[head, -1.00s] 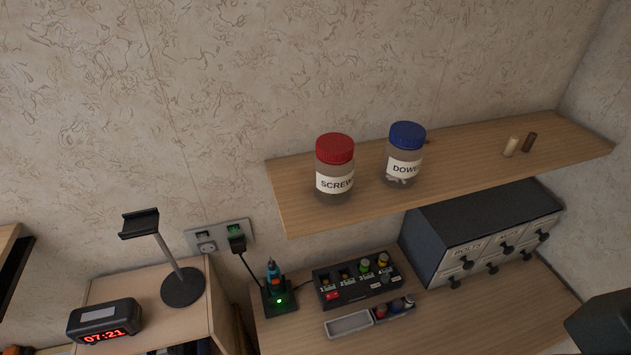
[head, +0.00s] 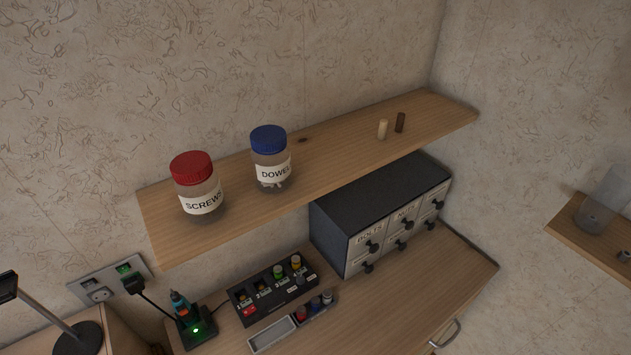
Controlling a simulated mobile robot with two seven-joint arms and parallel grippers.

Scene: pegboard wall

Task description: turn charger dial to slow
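A black multi-bay charger (head: 272,289) with several numbered slots sits on the wooden cabinet top under the shelf. Coloured cells stand in some of its slots, and a red part shows at its front left. Small white labels sit along its front right side; any dial there is too small to make out. A black stand with a green light (head: 197,329) holds a teal-tipped tool to its left, with a cord to the wall outlet. Neither gripper is in view.
A wooden shelf (head: 330,150) overhangs the charger, carrying a screws jar (head: 198,190), a dowels jar (head: 270,160) and two small pegs. A dark drawer unit (head: 375,215) stands right of the charger. A grey tray (head: 272,337) lies in front. A wall outlet (head: 110,280) is at left.

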